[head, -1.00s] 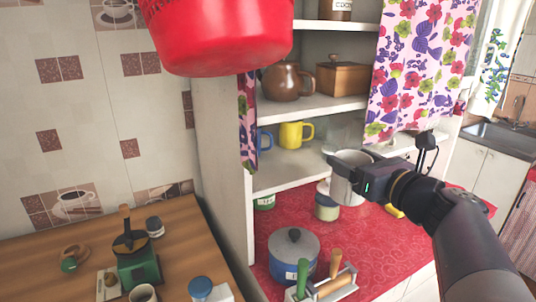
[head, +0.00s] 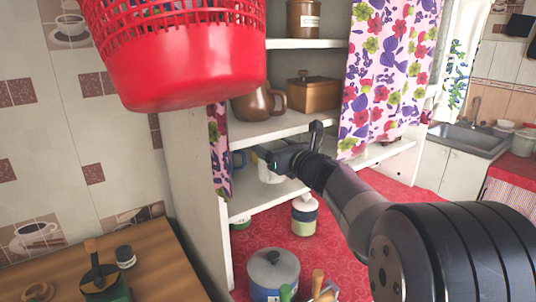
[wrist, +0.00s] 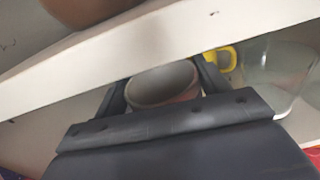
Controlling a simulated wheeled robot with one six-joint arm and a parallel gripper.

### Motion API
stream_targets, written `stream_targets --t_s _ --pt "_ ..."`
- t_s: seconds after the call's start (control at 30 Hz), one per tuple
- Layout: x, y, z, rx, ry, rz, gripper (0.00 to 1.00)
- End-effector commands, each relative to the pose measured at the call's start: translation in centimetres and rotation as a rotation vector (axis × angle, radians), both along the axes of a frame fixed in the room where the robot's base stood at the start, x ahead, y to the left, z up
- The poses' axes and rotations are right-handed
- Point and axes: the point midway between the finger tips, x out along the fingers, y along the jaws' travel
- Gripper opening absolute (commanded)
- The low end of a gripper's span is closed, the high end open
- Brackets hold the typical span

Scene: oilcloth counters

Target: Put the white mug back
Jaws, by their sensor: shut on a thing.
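The white mug (head: 269,173) is held in my gripper (head: 281,157) at the front of the lower shelf (head: 262,197) of the open cabinet. In the wrist view the mug (wrist: 163,84) sits between the two dark fingers, its open rim showing. My gripper is shut on it. The mug's underside is hidden there, so I cannot tell whether it touches the shelf. A yellow mug (wrist: 227,58) shows behind and to the right in the wrist view, mostly hidden in the head view.
The shelf board above (wrist: 190,35) runs close over my gripper. A clear glass bowl (wrist: 272,72) stands right of the mug. A flowered curtain (head: 392,75) hangs at the right, and a red basket (head: 180,60) hangs in front. A pot (head: 273,272) and jar (head: 304,215) stand below.

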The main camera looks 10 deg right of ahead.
Motion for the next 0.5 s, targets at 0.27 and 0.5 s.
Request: stream_targets --t_s 0.27,0.5 --pt "1.9 0.8 -1.1 0.002 0.003 0.001 0.39" --pt "1.8 0.7 -3.4 0.001 -0.002 0.001 0.39"
